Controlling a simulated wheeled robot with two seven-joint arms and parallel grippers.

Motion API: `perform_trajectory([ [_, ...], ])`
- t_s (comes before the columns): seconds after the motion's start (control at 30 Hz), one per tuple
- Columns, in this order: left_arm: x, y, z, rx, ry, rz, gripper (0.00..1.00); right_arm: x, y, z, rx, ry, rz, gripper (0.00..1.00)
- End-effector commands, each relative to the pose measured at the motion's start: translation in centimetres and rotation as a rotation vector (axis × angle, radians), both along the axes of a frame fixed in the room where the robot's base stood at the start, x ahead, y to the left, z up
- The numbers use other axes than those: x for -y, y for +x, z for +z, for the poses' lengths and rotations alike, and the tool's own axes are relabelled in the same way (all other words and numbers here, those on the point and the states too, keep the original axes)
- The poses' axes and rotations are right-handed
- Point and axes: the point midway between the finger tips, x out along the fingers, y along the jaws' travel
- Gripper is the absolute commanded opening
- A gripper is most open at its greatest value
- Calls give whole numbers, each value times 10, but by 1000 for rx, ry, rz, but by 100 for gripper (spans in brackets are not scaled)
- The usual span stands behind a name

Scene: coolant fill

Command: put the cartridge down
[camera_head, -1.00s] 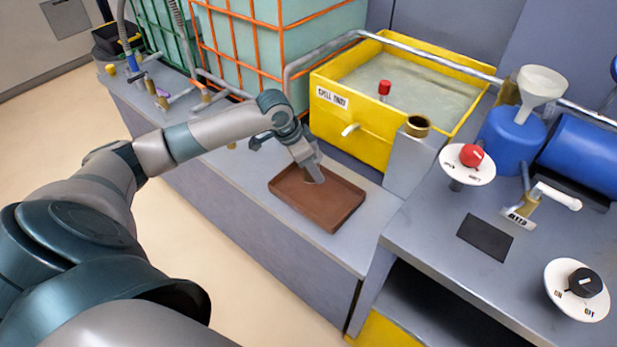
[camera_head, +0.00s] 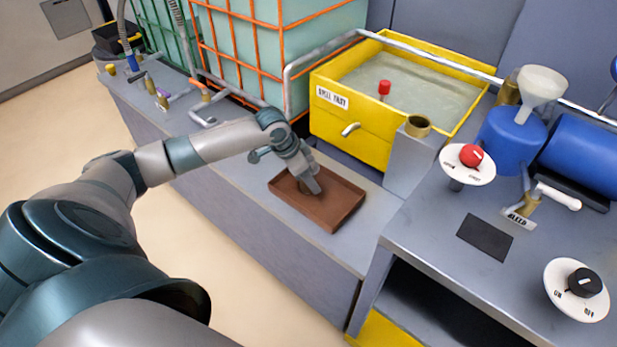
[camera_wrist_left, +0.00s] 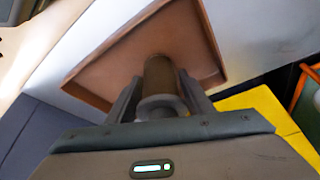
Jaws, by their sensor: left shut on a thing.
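The cartridge (camera_wrist_left: 160,78) is a brownish cylinder with a grey collar at its near end. In the left wrist view it sits between the two fingers of my left gripper (camera_wrist_left: 160,100), which is shut on it. In the head view my left gripper (camera_head: 312,187) points down into the brown tray (camera_head: 345,205), and the cartridge is mostly hidden behind the fingers. The tray also fills the background in the left wrist view (camera_wrist_left: 110,65). I cannot tell whether the cartridge touches the tray floor. My right gripper is not in view.
A yellow tank (camera_head: 375,140) with a tap (camera_head: 350,129) stands just behind the tray. A grey block with a brass ring (camera_head: 418,126) is to its right. A caged teal container (camera_head: 270,50) stands behind my forearm. The tray's right half is clear.

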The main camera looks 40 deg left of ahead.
Motion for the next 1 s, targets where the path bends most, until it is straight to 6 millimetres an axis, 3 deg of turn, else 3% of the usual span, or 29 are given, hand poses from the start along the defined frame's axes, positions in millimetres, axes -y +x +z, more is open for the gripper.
perform_trajectory([
  [0.27,0,0,-1,0,0,0,33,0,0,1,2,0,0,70],
  [0.3,0,0,-2,0,-1,0,52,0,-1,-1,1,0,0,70],
  [0.37,0,0,-2,0,0,0,66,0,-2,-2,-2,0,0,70],
  [0.77,0,0,0,0,0,-1,66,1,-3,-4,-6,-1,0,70],
  [1.0,-4,-6,20,1,0,-2,66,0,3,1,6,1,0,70],
])
